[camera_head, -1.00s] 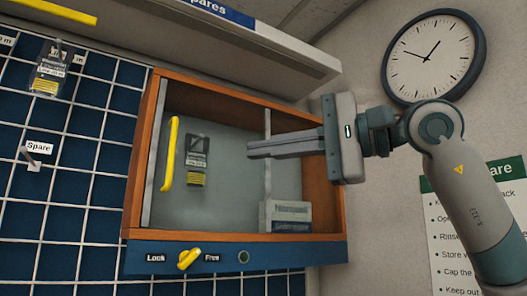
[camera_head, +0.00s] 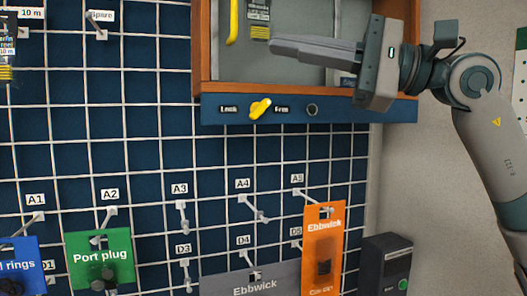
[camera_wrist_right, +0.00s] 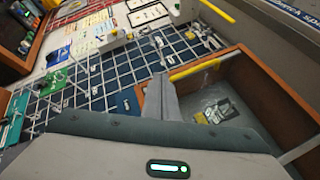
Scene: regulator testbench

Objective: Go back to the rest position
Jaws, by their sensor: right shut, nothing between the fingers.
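My right gripper (camera_head: 275,44) comes in from the right in the head view and is shut with nothing in it. Its fingers point left in front of the wooden-framed cabinet (camera_head: 196,62). In the right wrist view the shut fingers (camera_wrist_right: 162,98) lie beside the yellow bar (camera_wrist_right: 195,69) of the cabinet. A packet (camera_wrist_right: 215,110) hangs inside the cabinet to the right of the fingers. My left gripper is in no view.
Below the cabinet is a yellow knob (camera_head: 260,108) between the labels Lock and Free. A blue grid wall with hooks carries a green Port plug card (camera_head: 99,255) and an orange Ebbwick pack (camera_head: 323,250). A dark box (camera_head: 386,265) stands at the lower right.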

